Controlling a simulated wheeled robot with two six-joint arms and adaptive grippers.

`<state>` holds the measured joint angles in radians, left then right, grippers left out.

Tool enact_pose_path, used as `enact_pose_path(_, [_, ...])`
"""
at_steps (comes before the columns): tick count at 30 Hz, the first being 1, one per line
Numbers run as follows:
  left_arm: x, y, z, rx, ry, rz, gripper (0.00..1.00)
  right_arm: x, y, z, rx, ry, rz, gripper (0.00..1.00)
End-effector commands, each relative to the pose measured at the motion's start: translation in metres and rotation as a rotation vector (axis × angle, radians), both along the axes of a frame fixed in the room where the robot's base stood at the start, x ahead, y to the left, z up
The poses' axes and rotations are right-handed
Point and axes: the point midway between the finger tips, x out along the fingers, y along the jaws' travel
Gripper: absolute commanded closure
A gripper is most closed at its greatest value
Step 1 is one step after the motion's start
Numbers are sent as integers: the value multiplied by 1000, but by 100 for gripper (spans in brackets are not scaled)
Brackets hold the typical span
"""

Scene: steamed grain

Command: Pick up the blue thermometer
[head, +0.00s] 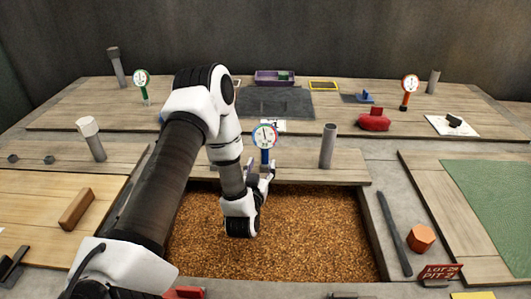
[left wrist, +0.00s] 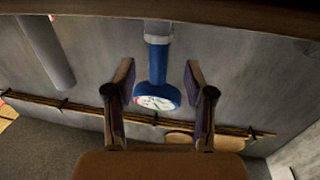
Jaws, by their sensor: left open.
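The blue thermometer (head: 265,139) has a round white dial with a blue rim on a blue stem. It stands upright at the plank behind the grain pit (head: 300,240). In the left wrist view the blue thermometer (left wrist: 158,80) appears upside down, with its stem and dial between the fingers. My left gripper (head: 262,180) is at the thermometer's lower part in the head view, which partly hides the stem. In the left wrist view the left gripper (left wrist: 158,83) is open, with a gap on both sides of the thermometer. My right gripper is not in view.
A grey post (head: 328,146) stands right of the thermometer on the same plank. A green thermometer (head: 141,79) and an orange one (head: 410,85) stand on the back planks. A red object (head: 374,121) and a purple tray (head: 274,77) are also at the back.

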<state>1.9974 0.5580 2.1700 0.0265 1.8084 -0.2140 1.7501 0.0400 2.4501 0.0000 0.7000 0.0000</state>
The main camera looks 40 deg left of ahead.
Motion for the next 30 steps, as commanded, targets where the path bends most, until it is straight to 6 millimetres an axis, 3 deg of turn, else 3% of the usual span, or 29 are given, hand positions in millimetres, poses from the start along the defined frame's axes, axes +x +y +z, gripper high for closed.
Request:
enact_pose_path(7, [37, 20, 3, 2, -3, 1, 46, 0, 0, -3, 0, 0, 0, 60])
enact_pose_path(14, [42, 23, 3, 0, 1, 0, 46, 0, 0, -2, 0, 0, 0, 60])
enact_pose_path(15, [42, 23, 3, 0, 1, 0, 50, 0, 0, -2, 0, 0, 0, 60])
enact_pose_path(19, [42, 23, 3, 0, 1, 0, 96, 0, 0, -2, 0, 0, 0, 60])
enact_pose_path(20, [42, 23, 3, 0, 1, 0, 100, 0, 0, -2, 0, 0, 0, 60])
enact_pose_path(30, [42, 22, 3, 1, 1, 0, 100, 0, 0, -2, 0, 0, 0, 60])
